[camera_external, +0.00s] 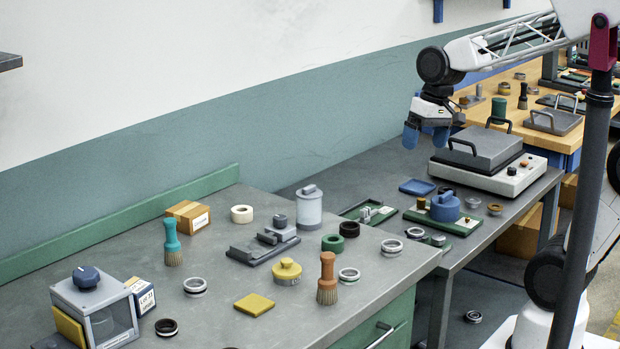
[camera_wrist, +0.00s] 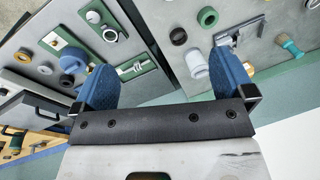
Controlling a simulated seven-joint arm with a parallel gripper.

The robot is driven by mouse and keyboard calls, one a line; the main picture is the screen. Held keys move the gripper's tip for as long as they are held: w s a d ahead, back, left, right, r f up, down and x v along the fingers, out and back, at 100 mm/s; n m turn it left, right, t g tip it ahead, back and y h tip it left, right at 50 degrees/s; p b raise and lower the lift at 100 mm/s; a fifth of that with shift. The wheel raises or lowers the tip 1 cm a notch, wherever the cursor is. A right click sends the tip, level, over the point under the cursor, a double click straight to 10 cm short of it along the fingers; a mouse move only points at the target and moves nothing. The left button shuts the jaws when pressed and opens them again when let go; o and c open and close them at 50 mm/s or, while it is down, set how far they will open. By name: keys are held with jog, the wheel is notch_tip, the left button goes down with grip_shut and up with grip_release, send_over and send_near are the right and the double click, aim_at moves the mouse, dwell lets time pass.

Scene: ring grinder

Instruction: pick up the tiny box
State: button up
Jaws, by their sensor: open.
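Two small boxes are on the near grey bench in the external view, and I cannot tell which is the tiny box. One is a brown cardboard box (camera_external: 187,217) with a white label, near the green back ledge. The other is a white and blue box (camera_external: 141,296) with printed text, beside a grey case with a blue knob. My gripper (camera_external: 426,138) has blue fingers and is raised over the far bench, well right of both boxes. In the wrist view my gripper (camera_wrist: 165,88) is open with nothing between its fingers.
The near bench holds a teal brush (camera_external: 172,243), a brown brush (camera_external: 327,279), a grey vise (camera_external: 263,246), a white canister (camera_external: 309,207) and several rings. A flat-lidded machine (camera_external: 487,165) stands on the far bench. A green ledge (camera_external: 120,222) runs along the wall.

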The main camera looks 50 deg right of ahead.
jog(key=w+a+m+g+y, duration=0.25)
jog(key=w+a+m, duration=0.2)
jog(key=w, duration=1.05)
jog(key=m+y, duration=0.6)
send_over(194, 204)
jog(key=s+d, duration=1)
jog(key=s, duration=0.3)
notch_tip(194, 204, down, 10)
jog(key=w+a+f+m+y, duration=0.1)
jog(key=w+f, duration=0.2)
jog(key=w, duration=0.1)
jog(key=w+a+f+m+y, duration=0.1)
jog(key=w+a+f, duration=0.1)
jog(key=w+f, duration=0.1)
jog(key=w+a+f+m+y, duration=0.1)
jog(key=w+a+f, duration=0.1)
jog(key=w+f, duration=0.2)
jog(key=shift+w+f+g, duration=0.1)
jog(key=shift+w+g, duration=0.15)
jog(key=shift+w, duration=0.7)
jog(key=shift+w+f+m, duration=0.25)
jog(key=shift+w+f, duration=0.05)
jog(key=shift+a, duration=0.1)
jog(key=shift+x, duration=1.25)
